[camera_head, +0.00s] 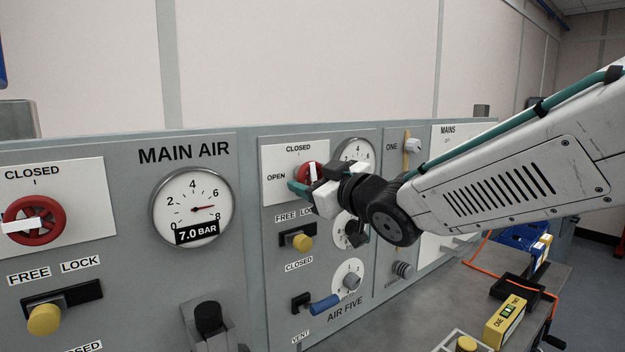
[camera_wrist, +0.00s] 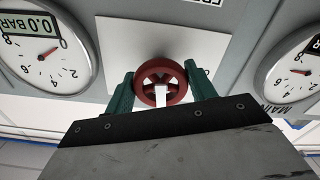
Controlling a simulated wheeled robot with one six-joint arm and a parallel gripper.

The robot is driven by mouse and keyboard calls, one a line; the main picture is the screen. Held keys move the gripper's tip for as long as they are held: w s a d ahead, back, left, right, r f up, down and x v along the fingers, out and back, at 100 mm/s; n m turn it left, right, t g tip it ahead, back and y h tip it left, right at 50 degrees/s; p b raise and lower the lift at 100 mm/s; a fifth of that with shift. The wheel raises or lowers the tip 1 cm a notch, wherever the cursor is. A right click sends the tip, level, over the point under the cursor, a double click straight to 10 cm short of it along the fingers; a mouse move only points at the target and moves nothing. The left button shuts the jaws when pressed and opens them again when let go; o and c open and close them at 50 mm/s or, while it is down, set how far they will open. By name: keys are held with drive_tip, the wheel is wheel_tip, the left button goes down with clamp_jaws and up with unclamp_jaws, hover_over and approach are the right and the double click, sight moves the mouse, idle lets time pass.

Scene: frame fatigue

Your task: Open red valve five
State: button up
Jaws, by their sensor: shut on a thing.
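Red valve five (camera_head: 304,171) is a small red wheel on a white plate of the AIR FIVE panel, with CLOSED marked above and OPEN to its left. My gripper (camera_head: 306,180) is at the wheel and partly hides it. In the wrist view, which is upside down to the panel, the red wheel (camera_wrist: 160,65) sits between the two teal fingers of my gripper (camera_wrist: 160,82), one on each side. The fingers are shut on the wheel. Its white pointer (camera_wrist: 161,93) points down in that view, toward the side where CLOSED is marked.
A larger red valve (camera_head: 52,228) and the MAIN AIR gauge (camera_head: 166,212), reading 7.0 BAR, are on the left panel. The gauge beside valve five (camera_wrist: 75,70) shows 0.0 BAR. Yellow knobs (camera_head: 302,242) and a blue handle (camera_head: 325,304) stick out below. A bench (camera_head: 400,318) holds a yellow device (camera_head: 504,322).

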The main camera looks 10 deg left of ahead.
drive_tip(key=n, duration=0.4)
drive_tip(key=shift+n, duration=0.3)
drive_tip(key=n, duration=0.3)
drive_tip(key=shift+n, duration=0.3)
drive_tip(key=n, duration=0.4)
drive_tip(key=shift+r, duration=0.1)
drive_tip(key=shift+n, duration=2.2)
drive_tip(key=o, duration=1)
